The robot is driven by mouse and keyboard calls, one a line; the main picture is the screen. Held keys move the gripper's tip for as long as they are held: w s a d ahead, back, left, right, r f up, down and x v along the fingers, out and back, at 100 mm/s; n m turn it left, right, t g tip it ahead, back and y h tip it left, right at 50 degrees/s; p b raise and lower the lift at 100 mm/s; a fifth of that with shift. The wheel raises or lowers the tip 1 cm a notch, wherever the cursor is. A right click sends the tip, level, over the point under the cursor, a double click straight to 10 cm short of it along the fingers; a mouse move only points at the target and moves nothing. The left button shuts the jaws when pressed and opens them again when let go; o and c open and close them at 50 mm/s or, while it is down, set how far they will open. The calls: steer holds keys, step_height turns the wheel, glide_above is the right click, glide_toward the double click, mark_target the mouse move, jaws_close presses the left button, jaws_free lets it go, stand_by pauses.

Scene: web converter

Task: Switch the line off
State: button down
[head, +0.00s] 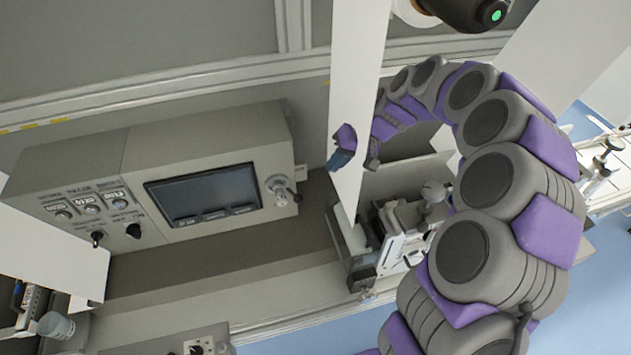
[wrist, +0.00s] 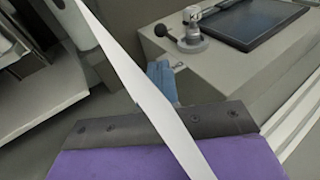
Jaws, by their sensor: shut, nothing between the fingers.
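A grey control box (head: 240,160) stands at the left in the head view. Its sloped face carries a dark screen (head: 205,195), small labelled buttons (head: 92,210) and black knobs (head: 133,230). A silver fitting with a short handle (head: 280,192) sits right of the screen. In the wrist view this fitting (wrist: 192,24) shows a black ball-ended lever (wrist: 163,30), beside the screen (wrist: 250,20). My gripper (head: 345,158) is shut and empty, right of the box and apart from it. Its blue tip shows in the wrist view (wrist: 163,82), short of the fitting. I cannot tell which control switches the line.
A thin white upright panel (head: 356,70) overlaps my gripper in the head view and crosses the wrist view (wrist: 135,80). Machine parts (head: 400,235) stand below my arm. Another small panel with a knob (head: 200,345) is at the bottom edge. A bare ledge (head: 240,230) runs below the box.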

mark_target(301, 196)
stand_by(0.3)
steer(key=p+x, duration=0.2)
steer(key=x, duration=1.2)
steer(key=shift+a, duration=0.1)
steer(key=shift+f+b, duration=0.15)
steer(key=shift+b, duration=0.25)
steer(key=f+y+b, duration=0.2)
steer(key=b, duration=0.4)
steer(key=a+f+g+y+b, duration=0.1)
steer(key=f+y+b, duration=0.1)
steer(key=b, duration=0.3)
steer(key=shift+s+b, duration=0.2)
steer(key=shift+b, duration=0.2)
steer(key=shift+b+x, duration=0.95)
steer(key=shift+b, duration=0.25)
steer(key=shift+s+a, duration=0.15)
steer(key=shift+s, duration=0.05)
